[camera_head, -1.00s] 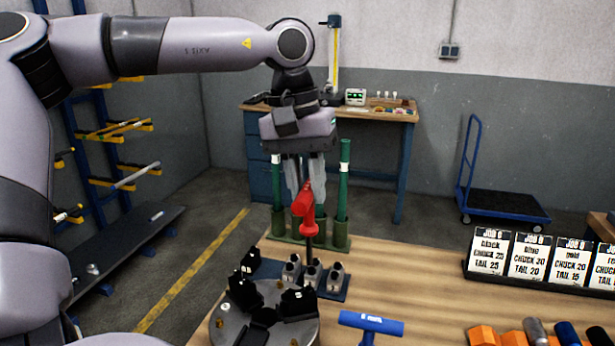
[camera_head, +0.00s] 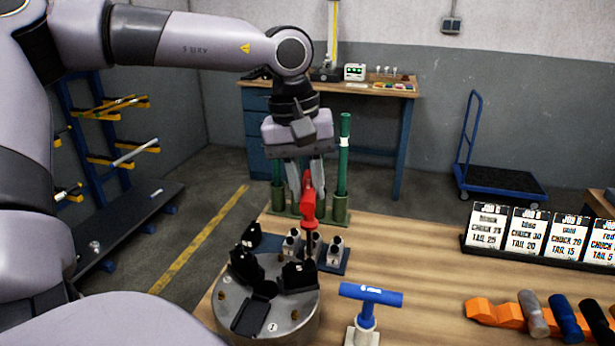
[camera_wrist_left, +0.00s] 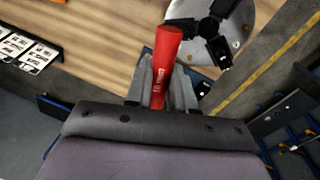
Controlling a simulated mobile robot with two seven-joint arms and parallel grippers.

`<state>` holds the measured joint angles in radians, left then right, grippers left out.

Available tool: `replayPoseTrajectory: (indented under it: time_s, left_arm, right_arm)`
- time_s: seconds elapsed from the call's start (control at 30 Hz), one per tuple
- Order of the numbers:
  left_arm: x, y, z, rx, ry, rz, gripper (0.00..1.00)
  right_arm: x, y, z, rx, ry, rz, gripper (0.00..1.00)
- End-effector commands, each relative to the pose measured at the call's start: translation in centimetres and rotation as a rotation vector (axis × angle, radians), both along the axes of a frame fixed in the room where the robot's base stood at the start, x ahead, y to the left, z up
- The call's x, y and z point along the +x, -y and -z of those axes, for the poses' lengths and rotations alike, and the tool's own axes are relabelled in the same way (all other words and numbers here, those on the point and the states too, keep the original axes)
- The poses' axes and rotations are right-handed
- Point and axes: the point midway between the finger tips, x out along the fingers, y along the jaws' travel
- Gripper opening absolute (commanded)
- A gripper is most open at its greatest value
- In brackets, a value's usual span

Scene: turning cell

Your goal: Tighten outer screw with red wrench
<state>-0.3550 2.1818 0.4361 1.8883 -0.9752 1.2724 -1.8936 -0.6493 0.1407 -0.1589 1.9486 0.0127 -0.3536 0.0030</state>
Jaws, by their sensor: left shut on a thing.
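My left gripper (camera_head: 305,182) is shut on the red wrench (camera_head: 308,200), a T-handled tool with a dark shaft pointing down. The red handle also shows in the left wrist view (camera_wrist_left: 165,60), between the fingers. The round grey chuck (camera_head: 290,318) with black jaws stands on the bench below and left of the wrench; it also shows in the left wrist view (camera_wrist_left: 192,13). No outer screw can be made out for certain. My right gripper is not in view.
A blue T-handled wrench (camera_head: 370,296) stands in a holder right of the chuck. Small metal jaws (camera_head: 335,250) sit on a blue plate behind it. Green tubes (camera_head: 344,160) stand at the bench's far edge. Job cards (camera_head: 527,228) and an orange rack (camera_head: 480,311) are at right.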

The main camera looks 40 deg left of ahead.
Motion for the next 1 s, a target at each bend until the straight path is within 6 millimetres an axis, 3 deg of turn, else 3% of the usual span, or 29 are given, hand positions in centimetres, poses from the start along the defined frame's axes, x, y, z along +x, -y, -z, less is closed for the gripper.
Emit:
replayPoseTrajectory:
  time_s: [0.47, 1.0]
  left_arm:
    - [-0.1, 0.1, 0.0, 0.004, 0.003, -0.529, 0.00]
    - [-0.1, 0.2, 0.3, 0.001, 0.005, -1.190, 0.00]
  right_arm:
    - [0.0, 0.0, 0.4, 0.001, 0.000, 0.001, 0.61]
    - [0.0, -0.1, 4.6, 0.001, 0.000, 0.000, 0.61]
